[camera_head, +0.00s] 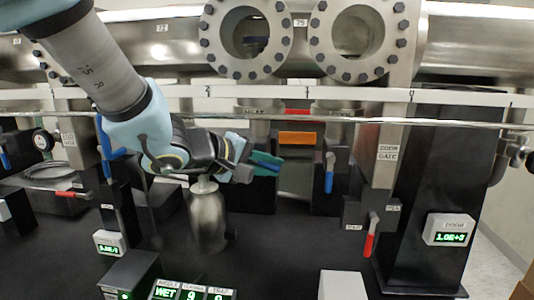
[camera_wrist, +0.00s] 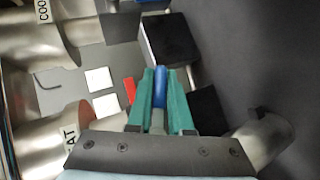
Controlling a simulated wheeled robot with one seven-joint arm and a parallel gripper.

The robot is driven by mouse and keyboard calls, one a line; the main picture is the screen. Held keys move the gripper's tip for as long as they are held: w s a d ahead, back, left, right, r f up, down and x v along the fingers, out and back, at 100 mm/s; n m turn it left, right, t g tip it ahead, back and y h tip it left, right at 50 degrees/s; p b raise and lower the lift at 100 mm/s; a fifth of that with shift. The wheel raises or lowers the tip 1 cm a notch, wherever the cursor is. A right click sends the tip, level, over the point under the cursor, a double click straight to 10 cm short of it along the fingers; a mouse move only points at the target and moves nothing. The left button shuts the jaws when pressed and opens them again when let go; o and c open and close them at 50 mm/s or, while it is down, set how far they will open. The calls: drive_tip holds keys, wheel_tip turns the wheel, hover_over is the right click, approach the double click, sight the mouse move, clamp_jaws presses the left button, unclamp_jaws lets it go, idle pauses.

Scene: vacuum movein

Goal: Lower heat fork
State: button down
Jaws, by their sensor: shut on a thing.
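My gripper (camera_head: 265,163) has teal fingers and is in front of the metal column labelled HEAT (camera_head: 256,130) in the head view. In the wrist view my gripper (camera_wrist: 159,98) is shut on a blue handle (camera_wrist: 160,78), which shows between the fingertips. The handle's grey lower part runs back between the fingers. The column ending in "AT" (camera_wrist: 45,145) is at lower left in the wrist view, close to the gripper. In the head view the fingers hide the held handle. I cannot make out the fork's tines or how high it sits.
Another blue handle (camera_head: 329,172) hangs to the right of my gripper, and an orange block (camera_head: 298,138) is behind it. A steel cylinder (camera_head: 207,215) stands below my wrist. A red lever (camera_head: 370,238) is at right. A horizontal rail (camera_head: 300,119) crosses above the gripper.

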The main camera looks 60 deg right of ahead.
drive_tip(key=shift+w, duration=0.1)
drive_tip(key=c, duration=0.8)
unclamp_jaws()
drive_tip(key=shift+c, duration=0.2)
drive_tip(key=v, duration=1)
drive_tip(key=shift+a+r, duration=0.15)
drive_tip(key=shift+a, duration=0.25)
drive_tip(key=shift+c, duration=0.3)
